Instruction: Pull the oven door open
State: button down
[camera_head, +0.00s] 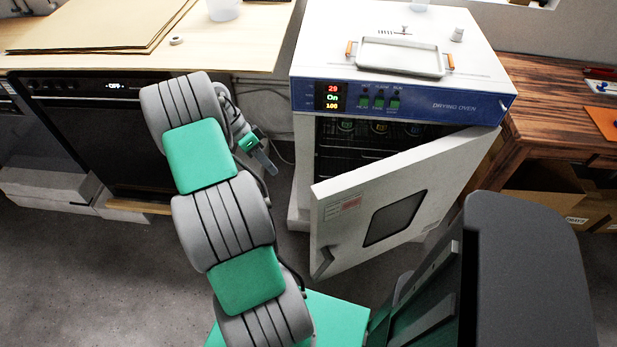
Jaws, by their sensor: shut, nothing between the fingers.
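The drying oven (455,104) is a white box with a blue control panel and a lit display. Its white door (345,225) is hinged at the right and stands well ajar, swung out toward me. The door has a dark window and a dark handle (323,262) near its lower left edge. Dark racks (350,140) show in the opening. My gripper (268,165) is shut and empty, to the left of the oven opening and of the door's free edge, apart from the door. My arm hides part of it.
A metal tray (400,57) with orange handles lies on the oven top. A black appliance (100,125) stands under the light table (120,62) at the left. A wooden bench (555,110) with a cardboard box (560,200) below is at the right. Grey floor is free at lower left.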

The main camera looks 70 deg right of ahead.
jog(key=s+a+f+m+y+p, duration=0.1)
jog(key=s+a+f+m, duration=0.1)
jog(key=s+f, duration=0.6)
jog(key=s, duration=0.4)
jog(key=shift+s+a+f+m+g, duration=0.2)
jog(key=shift+s+f+m+g, duration=0.1)
jog(key=shift+s+m+g, duration=0.1)
